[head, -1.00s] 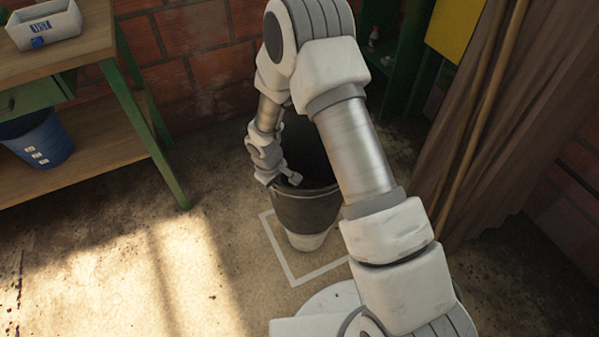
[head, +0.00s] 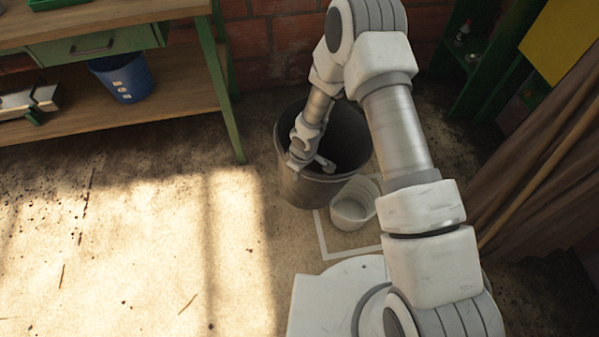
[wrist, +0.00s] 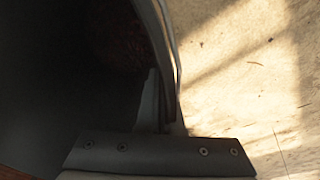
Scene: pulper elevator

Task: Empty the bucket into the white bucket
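The large dark grey bucket (head: 306,188) looks roughly upright, left of and behind the white bucket in the head view. My gripper (head: 312,164) is at its near rim. In the wrist view, the fingers (wrist: 163,105) are closed on the wall of the dark bucket (wrist: 160,40), one on each side. The bucket's inside is very dark, with a faint brownish patch; I cannot tell what it holds. The white bucket (head: 352,207) stands upright on the floor and is smaller. Its visible inside looks pale. I cannot tell whether the dark bucket touches the floor.
A white painted outline (head: 322,240) marks the floor around the white bucket. A green-legged workbench (head: 222,90) with a blue bin (head: 124,78) on its lower shelf stands left. A brown curtain (head: 535,140) hangs at right. Sunlit floor at left is open.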

